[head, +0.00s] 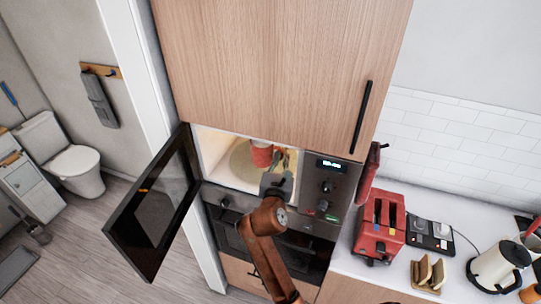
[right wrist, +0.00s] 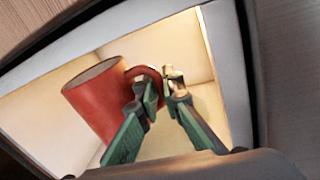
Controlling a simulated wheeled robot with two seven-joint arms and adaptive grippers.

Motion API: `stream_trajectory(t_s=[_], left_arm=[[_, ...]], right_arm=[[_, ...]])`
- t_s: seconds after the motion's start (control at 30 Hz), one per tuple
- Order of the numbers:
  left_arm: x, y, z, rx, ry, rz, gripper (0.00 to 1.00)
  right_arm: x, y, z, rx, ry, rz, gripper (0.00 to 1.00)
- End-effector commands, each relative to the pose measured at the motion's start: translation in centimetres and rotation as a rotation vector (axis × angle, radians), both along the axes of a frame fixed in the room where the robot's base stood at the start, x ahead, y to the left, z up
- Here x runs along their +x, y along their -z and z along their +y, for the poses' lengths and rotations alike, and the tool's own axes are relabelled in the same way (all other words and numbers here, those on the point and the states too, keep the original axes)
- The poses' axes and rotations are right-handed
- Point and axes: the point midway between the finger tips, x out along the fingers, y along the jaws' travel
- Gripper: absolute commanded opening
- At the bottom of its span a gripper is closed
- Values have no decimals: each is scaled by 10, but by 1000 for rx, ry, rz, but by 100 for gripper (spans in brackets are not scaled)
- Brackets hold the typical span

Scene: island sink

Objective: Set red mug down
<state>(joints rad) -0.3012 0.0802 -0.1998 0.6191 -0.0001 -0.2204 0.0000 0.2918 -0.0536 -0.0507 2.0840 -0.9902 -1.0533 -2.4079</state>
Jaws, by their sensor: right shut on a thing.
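The red mug (head: 262,154) is inside the lit microwave cavity in the head view, above or on the pale round plate (head: 240,160); I cannot tell whether it touches. In the right wrist view the red mug (right wrist: 97,98) looks tilted in the picture, with its handle toward my gripper. My right gripper (head: 283,160) reaches in through the open front. Its green fingers (right wrist: 162,85) are shut on the mug's handle. The microwave (head: 215,150) has its dark door (head: 155,205) swung open to the left. My left gripper does not show.
The open door stands left of my right arm, and the control panel (head: 328,190) is close on its right. A wooden cabinet (head: 280,70) is above. A red toaster (head: 380,228), toast rack (head: 428,273) and kettle (head: 497,267) stand on the counter at right.

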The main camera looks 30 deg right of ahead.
Motion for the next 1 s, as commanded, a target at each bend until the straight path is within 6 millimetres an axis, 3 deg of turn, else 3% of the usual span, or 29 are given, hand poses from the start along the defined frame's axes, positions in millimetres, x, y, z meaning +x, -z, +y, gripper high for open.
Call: stream_trajectory(t_s=[0.37,0.5,0.87,1.0], left_arm=[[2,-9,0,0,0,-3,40],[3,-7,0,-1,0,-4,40],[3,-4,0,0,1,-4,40],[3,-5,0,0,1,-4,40]], right_arm=[[74,36,-35,-2,0,2,0],[91,64,-44,-2,1,3,0],[114,93,-54,-1,-1,-1,0],[115,113,-54,0,-1,2,0]])
